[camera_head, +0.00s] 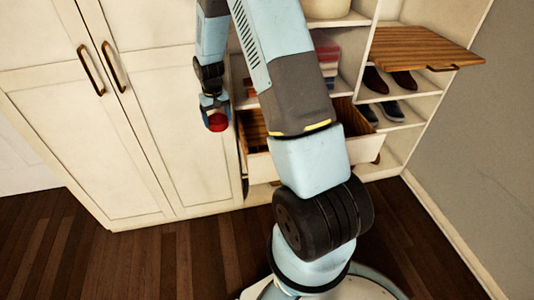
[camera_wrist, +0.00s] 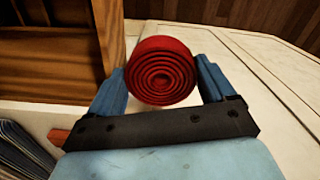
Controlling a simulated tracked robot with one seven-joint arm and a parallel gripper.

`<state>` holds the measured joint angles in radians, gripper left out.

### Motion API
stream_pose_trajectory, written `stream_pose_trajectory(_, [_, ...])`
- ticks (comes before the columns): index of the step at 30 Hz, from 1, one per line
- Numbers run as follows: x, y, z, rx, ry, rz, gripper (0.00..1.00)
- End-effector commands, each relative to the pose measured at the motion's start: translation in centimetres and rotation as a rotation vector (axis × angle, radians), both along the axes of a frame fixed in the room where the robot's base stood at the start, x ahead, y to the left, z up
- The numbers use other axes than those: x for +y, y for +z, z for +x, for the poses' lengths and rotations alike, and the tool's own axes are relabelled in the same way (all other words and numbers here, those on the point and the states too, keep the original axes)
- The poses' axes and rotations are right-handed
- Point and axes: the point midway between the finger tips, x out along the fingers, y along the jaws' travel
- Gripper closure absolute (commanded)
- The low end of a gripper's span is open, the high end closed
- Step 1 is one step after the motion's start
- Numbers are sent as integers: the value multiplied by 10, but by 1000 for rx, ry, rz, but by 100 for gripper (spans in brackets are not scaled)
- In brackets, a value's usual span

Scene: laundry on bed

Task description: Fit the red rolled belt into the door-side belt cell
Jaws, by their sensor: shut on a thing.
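The red rolled belt (camera_wrist: 160,72) is a tight spiral held between the two blue fingers of my gripper (camera_wrist: 160,88), its coil face toward the wrist camera. In the head view the belt (camera_head: 217,122) hangs below my gripper (camera_head: 214,105), in front of the cabinet and left of the open drawer. The open wooden drawer (camera_head: 257,160) has a white front and is partly hidden by my arm. In the wrist view wooden compartments (camera_wrist: 45,62) show at the upper left, apart from the belt. I cannot tell which cell is the door-side belt cell.
White closed cabinet doors (camera_head: 130,110) with dark handles stand at the left. Shelves at the right hold shoes (camera_head: 375,80), with a wooden pull-out board (camera_head: 420,47) above them. Folded clothes (camera_head: 326,55) lie behind my arm. The dark wood floor (camera_head: 130,260) is clear at the left.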

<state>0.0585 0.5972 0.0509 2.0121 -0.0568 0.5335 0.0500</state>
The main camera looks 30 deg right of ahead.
Motion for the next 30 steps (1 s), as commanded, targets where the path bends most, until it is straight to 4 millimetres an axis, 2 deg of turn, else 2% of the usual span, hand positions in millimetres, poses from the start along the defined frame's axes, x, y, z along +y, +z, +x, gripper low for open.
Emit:
stream_pose_trajectory(7, [10, 0, 0, 0, 16, 0, 58])
stream_pose_trajectory(11, [6, 0, -1, 0, 6, 0, 58])
stream_pose_trajectory(14, [-14, 2, -8, 1, -39, -1, 58])
stream_pose_trajectory(21, [-95, 6, -44, 2, -237, -1, 58])
stream_pose_trajectory(24, [-122, 8, -59, 2, -310, -1, 58])
stream_pose_trajectory(28, [-151, 7, -79, 2, -395, 0, 58])
stream_pose_trajectory(30, [-164, -2, -89, 5, -433, 0, 58])
